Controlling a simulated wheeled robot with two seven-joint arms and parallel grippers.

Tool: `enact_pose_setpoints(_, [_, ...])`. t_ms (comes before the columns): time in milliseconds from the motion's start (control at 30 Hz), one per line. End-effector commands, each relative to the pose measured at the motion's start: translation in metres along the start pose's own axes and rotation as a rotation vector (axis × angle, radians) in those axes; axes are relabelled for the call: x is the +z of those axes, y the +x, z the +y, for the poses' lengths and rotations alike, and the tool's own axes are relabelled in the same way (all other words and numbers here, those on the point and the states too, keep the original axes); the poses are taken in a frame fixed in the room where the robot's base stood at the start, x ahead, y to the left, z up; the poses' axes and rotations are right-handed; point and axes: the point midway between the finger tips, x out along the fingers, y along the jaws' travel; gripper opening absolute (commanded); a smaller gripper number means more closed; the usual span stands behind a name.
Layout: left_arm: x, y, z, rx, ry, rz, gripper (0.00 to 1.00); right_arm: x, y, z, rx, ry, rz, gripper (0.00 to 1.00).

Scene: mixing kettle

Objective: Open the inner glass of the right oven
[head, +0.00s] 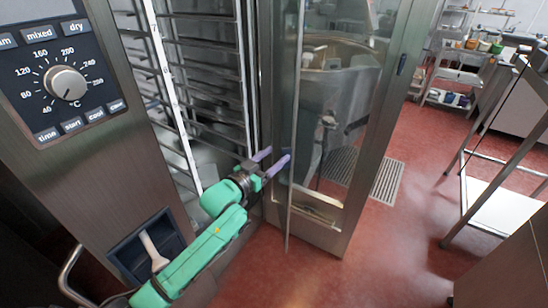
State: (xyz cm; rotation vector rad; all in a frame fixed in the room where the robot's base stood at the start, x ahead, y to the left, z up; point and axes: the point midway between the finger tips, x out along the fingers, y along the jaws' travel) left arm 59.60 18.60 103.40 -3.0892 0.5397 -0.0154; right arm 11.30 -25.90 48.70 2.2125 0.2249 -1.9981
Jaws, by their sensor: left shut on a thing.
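The right oven stands open, with its rack-lined chamber (205,85) on the left of the head view. Its metal-framed door (385,90) is swung out to the right. The inner glass (296,100) is a tall clear pane at the door, and its thin upright edge stands a little away from the door frame. My left gripper (279,154), with purple fingers on a green arm, is at the lower part of this pane and shut on its edge. The exact contact is hard to see. My right gripper is not in view.
A control panel with a round dial (66,83) is at the upper left. A large metal kettle (335,75) shows through the door glass. A floor grate (387,183) lies beyond the door. A metal table frame (500,205) stands at the right. Red floor between is clear.

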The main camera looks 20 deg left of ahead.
Motion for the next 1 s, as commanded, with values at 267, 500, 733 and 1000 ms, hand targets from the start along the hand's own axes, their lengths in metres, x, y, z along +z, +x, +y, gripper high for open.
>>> enact_pose_setpoints(267, [0.001, -0.003, -0.005, -0.009, 0.001, -0.004, 0.42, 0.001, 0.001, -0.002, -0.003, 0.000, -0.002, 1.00])
enact_pose_setpoints(500, [0.005, -0.038, -0.002, -0.006, 0.003, -0.005, 0.42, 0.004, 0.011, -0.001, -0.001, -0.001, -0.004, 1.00])
enact_pose_setpoints(733, [0.004, -0.098, 0.003, -0.002, 0.004, -0.004, 0.42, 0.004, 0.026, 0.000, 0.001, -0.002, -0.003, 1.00])
enact_pose_setpoints(1000, [-0.002, -0.144, 0.005, -0.001, 0.005, 0.003, 0.42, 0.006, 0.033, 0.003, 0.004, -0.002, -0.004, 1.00])
